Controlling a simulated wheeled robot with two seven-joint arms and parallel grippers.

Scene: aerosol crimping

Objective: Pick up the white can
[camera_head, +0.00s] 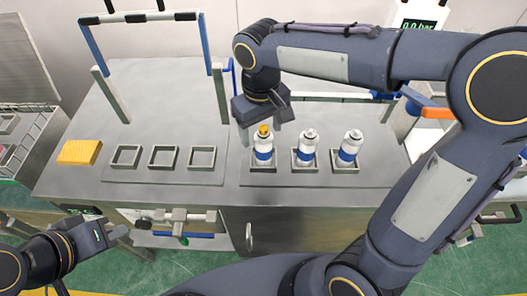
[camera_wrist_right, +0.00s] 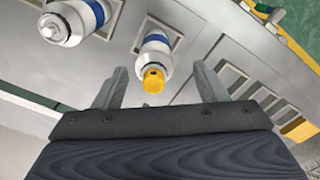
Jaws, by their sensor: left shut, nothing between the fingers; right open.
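Three white cans with blue bands stand upright in square holders on the right part of the bench. The left white can (camera_head: 263,148) has a yellow top; the middle can (camera_head: 307,150) and right can (camera_head: 349,148) have pale tops. My right gripper (camera_head: 264,113) is above and behind the yellow-topped can. In the right wrist view the open right gripper (camera_wrist_right: 158,72) has the yellow-topped can (camera_wrist_right: 154,60) in the gap ahead of its fingers, with no visible grip. My left gripper (camera_head: 118,240) is shut and empty, low at the left in front of the bench.
Three empty square holders (camera_head: 163,157) sit on a plate left of the cans. A yellow block (camera_head: 79,152) lies at the bench's left end. A frame with a blue and black handle (camera_head: 145,17) stands at the back left. A vise-like clamp (camera_head: 180,217) is below the front edge.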

